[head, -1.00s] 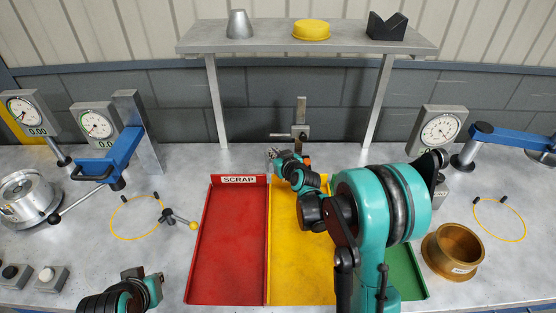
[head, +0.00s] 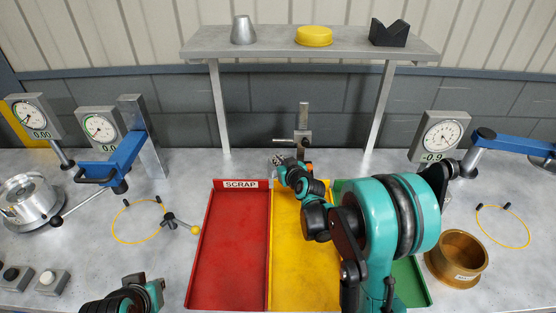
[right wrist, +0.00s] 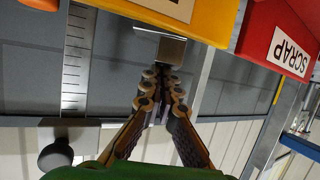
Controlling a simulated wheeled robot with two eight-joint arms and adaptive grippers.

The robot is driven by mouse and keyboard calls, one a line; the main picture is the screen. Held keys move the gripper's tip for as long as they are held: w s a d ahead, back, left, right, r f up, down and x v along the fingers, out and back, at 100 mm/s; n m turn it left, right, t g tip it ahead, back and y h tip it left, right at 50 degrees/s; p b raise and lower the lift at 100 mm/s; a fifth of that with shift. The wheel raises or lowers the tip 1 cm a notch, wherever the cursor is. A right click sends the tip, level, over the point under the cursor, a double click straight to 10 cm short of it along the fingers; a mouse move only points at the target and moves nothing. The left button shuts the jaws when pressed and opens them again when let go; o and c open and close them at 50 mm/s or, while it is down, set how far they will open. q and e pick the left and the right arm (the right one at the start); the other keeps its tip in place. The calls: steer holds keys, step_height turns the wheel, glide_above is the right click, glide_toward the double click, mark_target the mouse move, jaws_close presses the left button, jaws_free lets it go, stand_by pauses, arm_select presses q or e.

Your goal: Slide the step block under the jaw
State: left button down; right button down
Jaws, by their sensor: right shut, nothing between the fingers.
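My right gripper (head: 279,158) is at the back of the table, behind the yellow tray and just left of the upright gauge (head: 303,118) with its sliding jaw. In the right wrist view its fingers (right wrist: 161,80) are shut and empty. A small grey metal block (right wrist: 172,50), which looks like the step block, is just beyond the fingertips; I cannot tell whether they touch it. A thin edge shows beside the block, perhaps the jaw; whether the block is under it is unclear. My left gripper (head: 152,291) is at the lower left, its fingers not clearly seen.
The red scrap tray (head: 230,250), yellow tray (head: 285,265) and green tray (head: 410,278) fill the middle. A shelf (head: 310,48) stands behind. A brass bowl (head: 457,259) is at the right. Dial gauges (head: 101,129) and a yellow ring (head: 138,221) are at the left.

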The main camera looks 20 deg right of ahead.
steer(key=shift+w+r, duration=0.15)
steer(key=shift+r, duration=0.1)
steer(key=shift+a, duration=0.2)
steer(key=s+a+r+m+g+h+p, duration=0.1)
steer(key=s+g, duration=0.6)
steer(key=s, duration=2.9)
step_height(320, 180, up, 2)
steer(key=shift+a+r+p, duration=0.1)
steer(key=shift+a+p, duration=0.25)
steer(key=shift+a, duration=0.25)
